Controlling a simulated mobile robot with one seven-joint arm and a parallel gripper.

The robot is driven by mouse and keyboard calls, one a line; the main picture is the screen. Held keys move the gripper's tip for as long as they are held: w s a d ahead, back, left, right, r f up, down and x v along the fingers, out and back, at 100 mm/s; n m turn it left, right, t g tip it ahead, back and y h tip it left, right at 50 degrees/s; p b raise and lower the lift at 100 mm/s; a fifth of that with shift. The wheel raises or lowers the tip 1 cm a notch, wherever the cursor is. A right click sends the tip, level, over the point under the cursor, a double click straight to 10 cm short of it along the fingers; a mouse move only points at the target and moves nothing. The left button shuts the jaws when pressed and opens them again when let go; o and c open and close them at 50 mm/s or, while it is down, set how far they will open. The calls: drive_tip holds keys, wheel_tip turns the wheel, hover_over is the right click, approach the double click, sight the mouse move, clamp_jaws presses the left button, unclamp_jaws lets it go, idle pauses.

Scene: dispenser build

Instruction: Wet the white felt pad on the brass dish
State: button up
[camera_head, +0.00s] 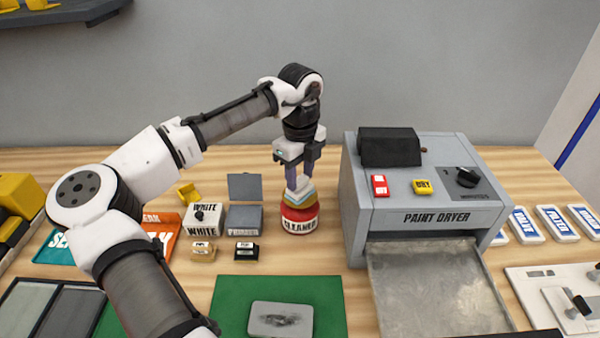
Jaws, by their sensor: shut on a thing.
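My gripper (299,180) points straight down over a round red-and-white pot (300,220) labelled CLEANER. It is shut on a small pale pad (298,188), probably the white felt pad, partly hidden by the fingers. Yellowish and light-blue layers show just below it. The brass dish (300,202) appears to be the yellowish top of the pot, directly under the pad. The pad looks very close to the dish or touching it; I cannot tell which. The pot stands upright on the wooden table.
The grey paint dryer (435,250) stands close on the right, its metal tray reaching forward. A smudged grey plate (281,319) lies on a green mat (235,300) in front.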

sight(300, 179)
drive_tip(key=shift+r+p, duration=3.55)
drive_tip(key=shift+s+f, duration=0.1)
